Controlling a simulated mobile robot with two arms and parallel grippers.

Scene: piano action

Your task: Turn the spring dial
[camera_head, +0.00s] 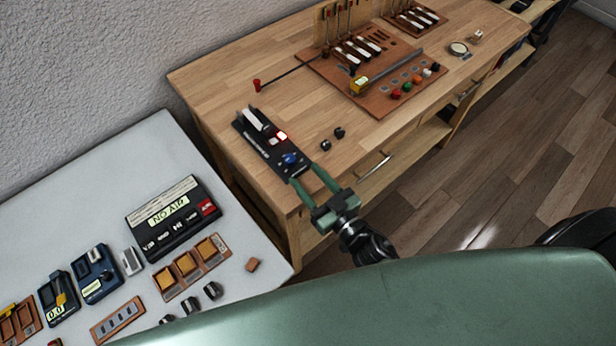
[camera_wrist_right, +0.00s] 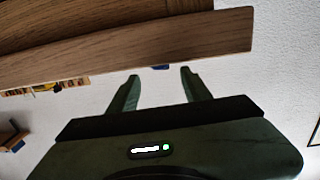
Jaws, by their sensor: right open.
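A black device (camera_head: 262,140) lies on the wooden bench near its left end. In the right wrist view the open fingers (camera_wrist_right: 160,76) reach towards the wooden edge, with a small blue bit (camera_wrist_right: 160,67) showing between the tips. I cannot tell whether the fingers touch the device. My left gripper is not in view.
Two small dark knobs (camera_head: 333,139) lie right of the device. A brown board (camera_head: 375,105) with tools and coloured buttons lies further back. A white table (camera_head: 90,185) at left holds a "NO AIR" unit (camera_head: 172,216) and other small devices. A drawer handle (camera_head: 374,167) sticks out in front.

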